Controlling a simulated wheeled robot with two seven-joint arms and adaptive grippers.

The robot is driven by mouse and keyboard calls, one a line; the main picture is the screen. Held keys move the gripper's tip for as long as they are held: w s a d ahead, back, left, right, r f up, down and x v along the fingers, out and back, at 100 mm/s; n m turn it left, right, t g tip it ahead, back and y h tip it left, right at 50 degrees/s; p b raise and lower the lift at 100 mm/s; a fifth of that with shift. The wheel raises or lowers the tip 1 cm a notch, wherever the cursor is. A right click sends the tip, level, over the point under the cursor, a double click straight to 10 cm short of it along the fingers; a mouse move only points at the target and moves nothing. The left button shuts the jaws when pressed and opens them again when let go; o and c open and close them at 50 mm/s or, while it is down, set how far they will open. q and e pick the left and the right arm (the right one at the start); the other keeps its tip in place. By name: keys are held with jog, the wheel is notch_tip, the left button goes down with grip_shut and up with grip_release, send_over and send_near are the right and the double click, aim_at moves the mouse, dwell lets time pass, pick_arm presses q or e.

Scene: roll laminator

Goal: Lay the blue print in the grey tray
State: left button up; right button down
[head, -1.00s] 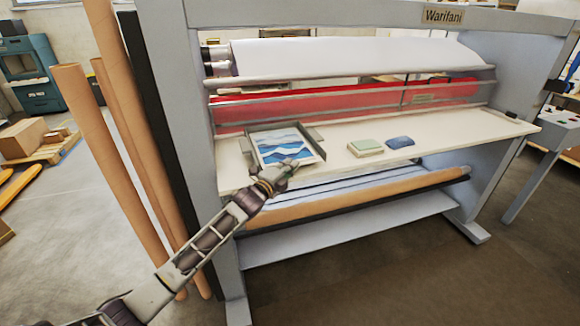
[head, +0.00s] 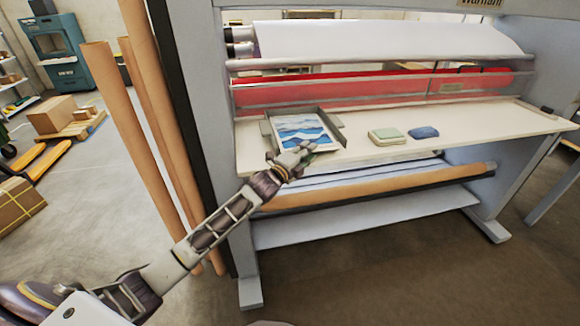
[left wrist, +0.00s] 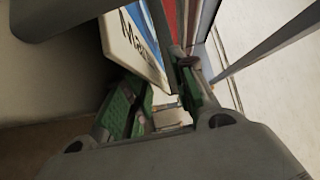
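The blue print (head: 303,131), with a white border and blue wave bands, lies within the walls of the grey tray (head: 333,121) on the machine's table. I cannot tell whether it is fully flat. My left gripper (head: 304,150) is at the tray's front edge, by the print's near edge. In the left wrist view its two green-padded fingers (left wrist: 160,105) stand apart with a gap between them. A white and blue edged panel with lettering (left wrist: 140,38), seemingly the print, shows just beyond the fingers. My right gripper is out of view.
A green pad (head: 388,136) and a blue cloth-like item (head: 424,132) lie on the table (head: 480,126) to the right of the tray. A red roller panel (head: 390,88) runs behind. Brown tubes (head: 130,140) lean at the left. The table's right part is clear.

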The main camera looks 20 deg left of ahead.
pick_arm(q)
jog(key=v, duration=1)
jog(key=shift+s+b, duration=0.35)
jog(key=shift+s, duration=0.05)
jog(key=shift+a, duration=0.1)
dwell(0.8)
